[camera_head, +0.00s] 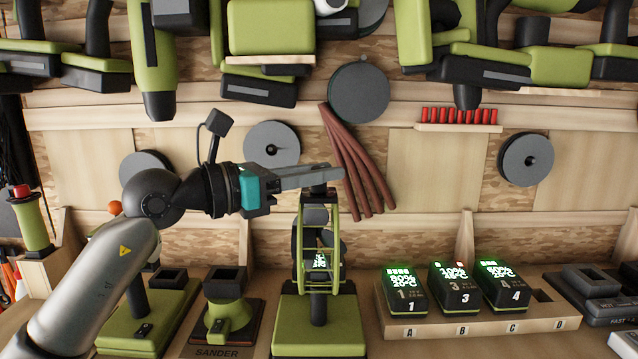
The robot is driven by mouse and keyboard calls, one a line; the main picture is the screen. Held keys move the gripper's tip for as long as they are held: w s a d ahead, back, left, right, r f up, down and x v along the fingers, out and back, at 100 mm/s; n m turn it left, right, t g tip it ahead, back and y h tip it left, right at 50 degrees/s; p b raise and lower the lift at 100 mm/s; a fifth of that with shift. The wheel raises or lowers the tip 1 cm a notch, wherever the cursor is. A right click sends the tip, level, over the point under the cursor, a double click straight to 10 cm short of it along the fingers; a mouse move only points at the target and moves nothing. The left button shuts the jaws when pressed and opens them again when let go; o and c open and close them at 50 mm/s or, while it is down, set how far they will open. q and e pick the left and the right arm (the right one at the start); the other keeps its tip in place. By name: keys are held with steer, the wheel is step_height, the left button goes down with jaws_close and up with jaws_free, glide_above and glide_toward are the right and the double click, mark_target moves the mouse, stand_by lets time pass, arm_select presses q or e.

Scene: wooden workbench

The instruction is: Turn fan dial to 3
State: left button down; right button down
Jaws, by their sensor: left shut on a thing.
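The fan (318,318) stands on the bench in the middle of the view, with a green guard, a dark body and a broad green base. A small glowing display shows through its guard, too small to read. My left gripper (322,176) reaches in from the left, its long grey fingers level at the top of the fan. They are shut on the small dark dial (319,190) there. The fingers hide most of the dial, and I cannot read its setting. My right gripper is out of view.
Right of the fan, three batteries with lit displays sit in a wooden rack (480,328) marked A to D. A sander holder (228,318) stands close on the left. Green power tools (272,28) hang above, and brown strips (352,160) hang just behind the fingertips.

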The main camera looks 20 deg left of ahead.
arm_select(q)
steer(key=shift+m+g+h+b, duration=0.6)
steer(key=shift+m+g+h, duration=0.3)
steer(key=shift+g+h, duration=0.25)
steer(key=shift+m+g+h, duration=0.65)
steer(key=shift+m+g, duration=0.35)
steer(key=shift+g, duration=0.25)
steer(key=m+g+h, duration=0.1)
steer(key=m+g, duration=0.1)
steer(key=g, duration=0.1)
steer(key=shift+r, duration=0.1)
steer(key=shift+m+g+h+p, duration=0.55)
steer(key=shift+m+g, duration=0.65)
steer(key=shift+g, duration=0.7)
steer(key=shift+f+m+g, duration=0.2)
steer(key=shift+m+g, duration=0.1)
steer(key=shift+g, duration=0.2)
steer(key=c, duration=0.7)
jaws_free()
steer(key=shift+r, duration=0.1)
steer(key=shift+a, duration=0.1)
